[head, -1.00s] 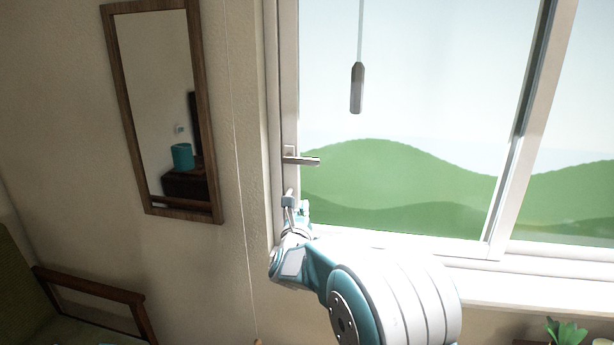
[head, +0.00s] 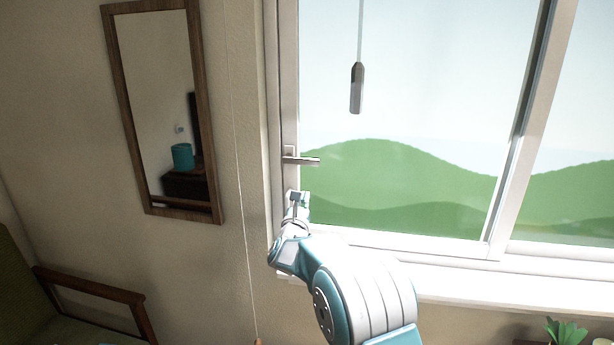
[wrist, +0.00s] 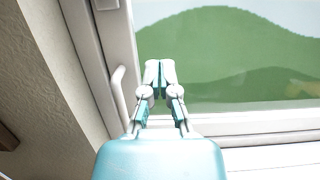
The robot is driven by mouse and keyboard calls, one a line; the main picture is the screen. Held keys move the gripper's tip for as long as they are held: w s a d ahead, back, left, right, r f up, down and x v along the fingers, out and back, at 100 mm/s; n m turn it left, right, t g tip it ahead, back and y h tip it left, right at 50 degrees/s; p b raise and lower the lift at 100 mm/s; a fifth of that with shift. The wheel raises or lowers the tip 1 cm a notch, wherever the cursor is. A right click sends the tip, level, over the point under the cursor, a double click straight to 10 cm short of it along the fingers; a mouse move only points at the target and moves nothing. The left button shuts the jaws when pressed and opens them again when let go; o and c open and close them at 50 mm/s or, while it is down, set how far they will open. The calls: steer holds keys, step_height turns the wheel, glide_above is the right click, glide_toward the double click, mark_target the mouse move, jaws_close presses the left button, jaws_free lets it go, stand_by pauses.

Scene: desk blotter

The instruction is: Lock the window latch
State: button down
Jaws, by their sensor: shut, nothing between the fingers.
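The window latch (head: 302,160) is a grey metal lever on the left upright of the white window frame. In the head view it lies nearly level, its free end pointing right. My gripper (head: 299,197) is below the lever, with a gap between them in the picture. In the wrist view my gripper (wrist: 159,68) has its fingers together with nothing between them. A pale curved handle (wrist: 118,95) stands on the frame to its left there; I cannot tell whether it is part of the latch.
A grey pull weight (head: 357,88) hangs on a cord before the glass. A wood-framed mirror (head: 160,110) is on the wall at left, above an armchair (head: 90,290). The white sill (head: 470,285) runs below the window. A green plant (head: 566,331) is at lower right.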

steer(key=shift+w+d+r, duration=0.2)
steer(key=shift+w+r, duration=0.8)
steer(key=shift+r, duration=0.3)
steer(key=shift+w+d+r, duration=0.2)
steer(key=shift+w+r, duration=0.8)
steer(key=shift+r, duration=0.25)
